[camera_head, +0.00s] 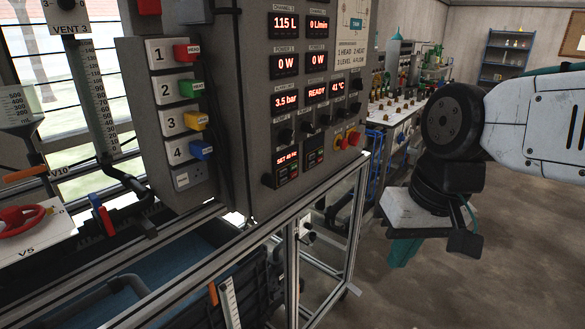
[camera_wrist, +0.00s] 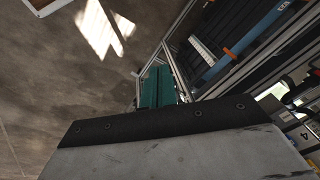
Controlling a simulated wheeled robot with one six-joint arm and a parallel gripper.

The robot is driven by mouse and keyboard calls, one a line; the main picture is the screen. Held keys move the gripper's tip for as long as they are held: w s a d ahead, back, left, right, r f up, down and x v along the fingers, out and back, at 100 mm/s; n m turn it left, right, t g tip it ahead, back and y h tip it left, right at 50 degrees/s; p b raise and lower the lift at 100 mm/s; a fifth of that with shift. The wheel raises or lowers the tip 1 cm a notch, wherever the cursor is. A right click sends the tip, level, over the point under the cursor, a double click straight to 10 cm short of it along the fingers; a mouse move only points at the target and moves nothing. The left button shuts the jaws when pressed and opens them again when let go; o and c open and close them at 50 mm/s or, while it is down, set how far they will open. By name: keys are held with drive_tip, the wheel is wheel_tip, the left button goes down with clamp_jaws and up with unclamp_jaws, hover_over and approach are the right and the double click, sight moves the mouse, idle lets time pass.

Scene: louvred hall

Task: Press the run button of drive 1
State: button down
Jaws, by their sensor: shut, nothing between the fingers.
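The grey control cabinet (camera_head: 235,95) fills the middle of the head view. Two small drive units with displays sit low on its front face. The left drive (camera_head: 287,158) shows a lit "SET 40" line with small red and green buttons below it. The right drive (camera_head: 314,146) is similar. Their labels are too small to read, so I cannot tell which button is run or which drive is 1. My gripper (camera_head: 404,252) is shut and empty, right of the cabinet and lower than the drives, clearly apart from them. Its teal fingers (camera_wrist: 157,88) are together in the wrist view.
A red knob on yellow (camera_head: 354,138) and black knobs sit near the drives. Coloured plugs (camera_head: 190,90) line the cabinet's left side. An aluminium frame (camera_head: 325,230) stands below, over a blue tank (camera_head: 170,260). A cluttered bench (camera_head: 395,120) is behind. The floor at right is clear.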

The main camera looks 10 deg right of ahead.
sight(293, 167)
drive_tip(key=w+a+m+t+y, duration=0.35)
drive_tip(key=w+m, duration=0.35)
drive_tip(key=w, duration=0.8)
drive_tip(key=w+d+f+m+t, duration=0.1)
drive_tip(key=w+d+f+m, duration=0.1)
drive_tip(key=w+m, duration=0.3)
drive_tip(key=w+d+f+m+t+h, duration=0.1)
drive_tip(key=w+m, duration=0.4)
drive_tip(key=w, duration=0.5)
drive_tip(key=d+f+t, duration=0.1)
drive_tip(key=d, duration=0.1)
drive_tip(key=shift+d+f+m, duration=0.25)
drive_tip(key=shift+d+m, duration=0.1)
drive_tip(key=shift+m, duration=0.05)
drive_tip(key=shift+w+a, duration=0.15)
drive_tip(key=w+a, duration=0.5)
drive_tip(key=w, duration=0.2)
drive_tip(key=shift+w+a, duration=0.25)
